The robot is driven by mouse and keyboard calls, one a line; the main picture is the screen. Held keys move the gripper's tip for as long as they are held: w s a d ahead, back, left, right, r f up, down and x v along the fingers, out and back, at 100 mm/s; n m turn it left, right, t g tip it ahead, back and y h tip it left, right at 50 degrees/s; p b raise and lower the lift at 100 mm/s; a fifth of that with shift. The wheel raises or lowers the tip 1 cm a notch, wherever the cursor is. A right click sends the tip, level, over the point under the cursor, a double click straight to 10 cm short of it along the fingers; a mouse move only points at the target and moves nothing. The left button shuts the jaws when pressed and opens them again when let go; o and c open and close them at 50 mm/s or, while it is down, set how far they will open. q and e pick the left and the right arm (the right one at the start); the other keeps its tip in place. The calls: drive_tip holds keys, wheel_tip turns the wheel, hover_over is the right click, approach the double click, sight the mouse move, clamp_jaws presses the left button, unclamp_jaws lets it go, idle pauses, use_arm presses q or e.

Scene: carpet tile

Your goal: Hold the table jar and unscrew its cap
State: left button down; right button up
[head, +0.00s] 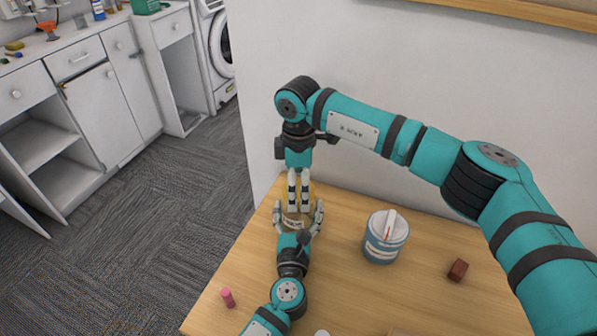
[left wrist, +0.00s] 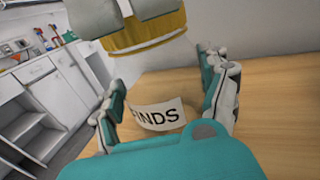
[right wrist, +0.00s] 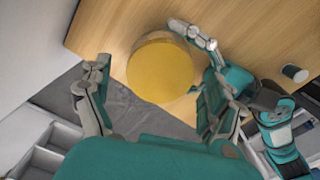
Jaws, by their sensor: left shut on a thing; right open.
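My left gripper (head: 299,216) is shut around the jar body, a finger on each side. My right gripper (head: 298,207) points down over the cap; its fingers (right wrist: 145,88) are open, one on each side of the cap. In the head view the grippers hide most of the jar. Whether the cap sits fully on the jar is unclear.
A blue-grey tub (head: 380,248) with a white top stands right of the jar. A red-brown block (head: 457,270) and a pink cylinder (head: 228,298) are on the table. A wall (head: 400,110) rises behind; cabinets (head: 85,90) stand beyond the table's left edge.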

drive_tip(key=shift+f, duration=0.3)
